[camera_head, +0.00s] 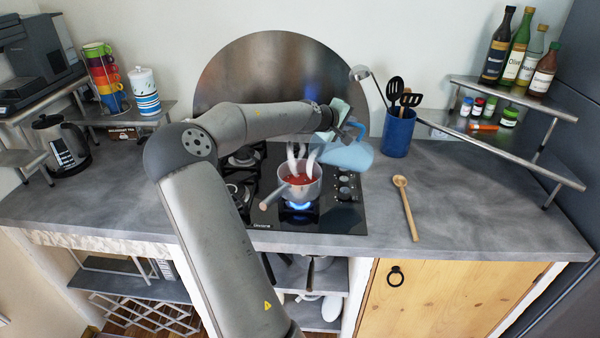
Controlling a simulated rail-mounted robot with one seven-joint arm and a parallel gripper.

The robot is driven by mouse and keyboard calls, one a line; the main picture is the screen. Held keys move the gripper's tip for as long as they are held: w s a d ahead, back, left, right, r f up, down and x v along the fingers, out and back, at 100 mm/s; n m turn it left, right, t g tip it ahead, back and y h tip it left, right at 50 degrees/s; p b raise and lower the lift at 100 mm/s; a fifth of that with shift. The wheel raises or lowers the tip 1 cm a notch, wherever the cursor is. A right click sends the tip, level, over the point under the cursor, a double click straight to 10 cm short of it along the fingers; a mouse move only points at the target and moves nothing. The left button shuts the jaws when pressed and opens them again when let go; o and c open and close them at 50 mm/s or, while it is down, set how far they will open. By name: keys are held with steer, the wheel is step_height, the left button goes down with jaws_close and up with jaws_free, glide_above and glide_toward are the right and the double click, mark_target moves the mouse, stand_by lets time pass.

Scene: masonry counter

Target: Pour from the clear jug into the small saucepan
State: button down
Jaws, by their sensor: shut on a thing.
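The clear jug (350,156), bluish and see-through, is tilted above and to the right of the small saucepan. My gripper (352,129) is shut on the jug; my wrist partly hides the grip. The small saucepan (314,190) sits on a front burner with its handle pointing to the front left. Red contents show inside it. Pale white wisps rise over the saucepan; I cannot tell whether they are steam or poured liquid. The level in the jug is not clear.
A blue flame (299,206) burns under the saucepan on the black hob (340,217). A wooden spoon (407,208) lies to the right. A blue utensil pot (397,134) stands behind it. A shelf (520,150) with bottles is at far right.

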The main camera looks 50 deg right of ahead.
steer(key=shift+w+a+r+n+g+h+b, duration=0.15)
steer(key=shift+w+a+r+h+b, duration=0.1)
steer(key=shift+a+r+h+b, duration=0.25)
steer(key=shift+w+a+r+n+g+h+b, duration=0.15)
steer(key=shift+w+a+r+h+b, duration=0.2)
steer(key=shift+b, duration=0.3)
stand_by(4.0)
